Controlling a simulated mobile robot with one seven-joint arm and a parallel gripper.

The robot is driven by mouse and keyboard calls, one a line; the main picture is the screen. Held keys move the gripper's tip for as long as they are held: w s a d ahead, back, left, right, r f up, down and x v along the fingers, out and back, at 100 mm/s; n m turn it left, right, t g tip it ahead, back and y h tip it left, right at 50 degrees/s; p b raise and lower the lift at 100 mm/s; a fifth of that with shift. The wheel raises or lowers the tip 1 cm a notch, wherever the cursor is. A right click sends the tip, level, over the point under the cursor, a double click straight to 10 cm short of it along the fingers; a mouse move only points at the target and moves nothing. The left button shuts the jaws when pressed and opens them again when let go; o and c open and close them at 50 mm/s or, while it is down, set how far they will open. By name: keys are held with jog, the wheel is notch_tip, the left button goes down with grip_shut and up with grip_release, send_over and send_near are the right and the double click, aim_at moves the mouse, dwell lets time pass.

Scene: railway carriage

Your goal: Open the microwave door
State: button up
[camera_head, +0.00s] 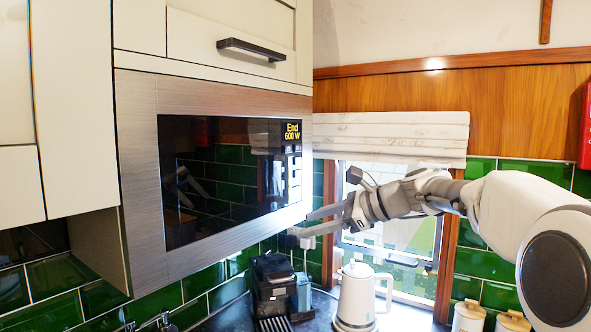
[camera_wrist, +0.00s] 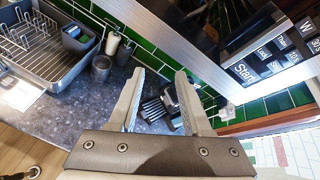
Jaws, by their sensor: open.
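The microwave (camera_head: 140,190) is built into the cabinets, with a steel frame and a dark glass front (camera_head: 205,205). Its door looks shut. A lit display (camera_head: 292,131) reading "End 600 W" sits at its upper right, with buttons below. My gripper (camera_head: 302,225) is open and empty, near the microwave's lower right corner, its fingers pointing left. I cannot tell whether they touch the front. In the wrist view, my open gripper (camera_wrist: 161,73) has nothing between its fingers, and the microwave's button panel (camera_wrist: 268,58) with "Start" is at the upper right.
A black coffee machine (camera_head: 274,285) and a white kettle (camera_head: 357,293) stand on the counter below. A dish rack (camera_wrist: 45,60) and a grey cup (camera_wrist: 101,68) show in the wrist view. A drawer handle (camera_head: 251,49) juts out above the microwave.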

jog(key=w+d+r+m+t+y+p, duration=0.2)
jog(key=w+d+r+m+t+y, duration=0.15)
jog(key=w+d+r+m, duration=0.5)
jog(key=n+p, duration=0.2)
jog(key=p, duration=0.2)
send_near(290, 176)
jog(key=x, duration=0.8)
jog(key=shift+w+a, duration=0.15)
grip_shut()
dwell(0.5)
